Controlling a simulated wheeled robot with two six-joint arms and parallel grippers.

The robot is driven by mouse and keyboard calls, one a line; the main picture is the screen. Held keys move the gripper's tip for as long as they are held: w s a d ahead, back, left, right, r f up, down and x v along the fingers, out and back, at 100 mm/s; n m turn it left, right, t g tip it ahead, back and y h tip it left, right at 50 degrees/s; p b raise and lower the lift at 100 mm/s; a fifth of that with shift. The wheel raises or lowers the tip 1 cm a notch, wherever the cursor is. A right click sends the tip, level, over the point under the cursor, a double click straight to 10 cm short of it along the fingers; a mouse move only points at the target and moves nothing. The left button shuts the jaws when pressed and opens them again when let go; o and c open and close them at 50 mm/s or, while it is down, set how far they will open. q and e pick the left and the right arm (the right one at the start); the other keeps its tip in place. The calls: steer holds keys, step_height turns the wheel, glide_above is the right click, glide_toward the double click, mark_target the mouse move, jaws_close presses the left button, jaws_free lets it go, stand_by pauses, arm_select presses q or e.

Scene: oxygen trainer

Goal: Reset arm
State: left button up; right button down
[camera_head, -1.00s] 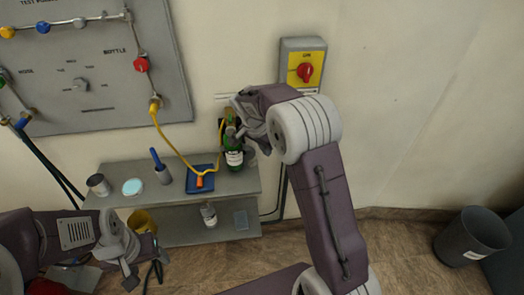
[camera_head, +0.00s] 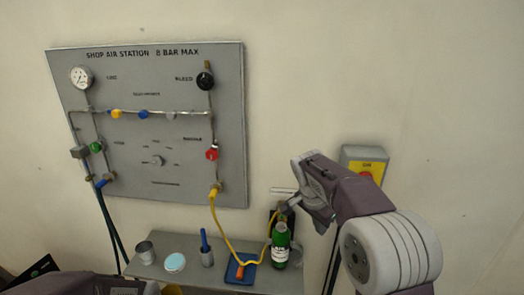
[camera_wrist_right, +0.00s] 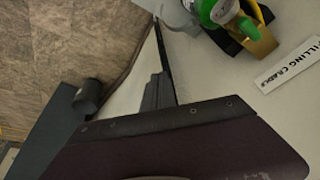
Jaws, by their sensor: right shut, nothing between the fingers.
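My right gripper (camera_head: 287,206) is shut and empty. The bottle stands upright on the grey shelf, with a white label. In the right wrist view the bottle's green top (camera_wrist_right: 222,10) shows at the upper edge, beside a brass-coloured fitting. My left arm shows only as a dark link along the bottom left of the head view; its gripper is out of view.
A grey air panel (camera_head: 120,185) hangs on the wall with a gauge and coloured valves. A metal cup (camera_head: 145,252) stands on the shelf. A yellow switch box (camera_head: 352,152) is behind my right arm.

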arm_select(q)
step_height(320, 180, up, 3)
steer(key=shift+f+p, duration=0.1)
steer(key=shift+p, duration=0.9)
arm_select(e)
steer(key=s+a+f+n+y, duration=0.1)
steer(key=s+f+n, duration=0.3)
steer(key=s, duration=0.3)
steer(key=s+a+f+n+y, duration=0.1)
steer(key=s+f+n, duration=0.2)
steer(key=s, duration=0.4)
steer(key=s+a+f+n+g+y, duration=0.1)
steer(key=s+f+n, duration=0.3)
steer(key=s, duration=0.3)
steer(key=shift+s+a+f+n, duration=0.2)
steer(key=shift+a+f+n, duration=0.15)
steer(key=shift+a+n, duration=0.05)
